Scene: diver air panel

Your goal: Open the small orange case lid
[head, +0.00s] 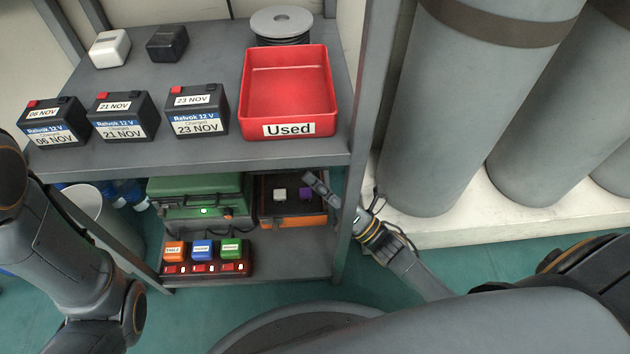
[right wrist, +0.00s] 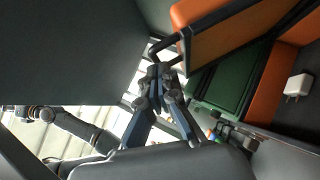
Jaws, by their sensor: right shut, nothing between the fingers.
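The small orange case (head: 291,222) sits on the lower shelf, right of the green case. Its dark interior shows a white piece and a purple piece. In the right wrist view an orange panel (right wrist: 232,36) with a dark handle stands tilted away from the other orange part (right wrist: 262,98); it looks like the raised lid. My right gripper (head: 316,184) is at the case's right side, by the shelf post. In the wrist view its fingers (right wrist: 158,80) are closed and empty, close to the handle; I cannot tell if they touch it. My left gripper is out of view.
The upper shelf (head: 200,152) hangs over the case and holds batteries and a red tray (head: 290,85). The green case (head: 200,205) stands left, with a charger block (head: 206,266) in front. A shelf post (head: 347,230) and grey cylinders (head: 460,110) stand right.

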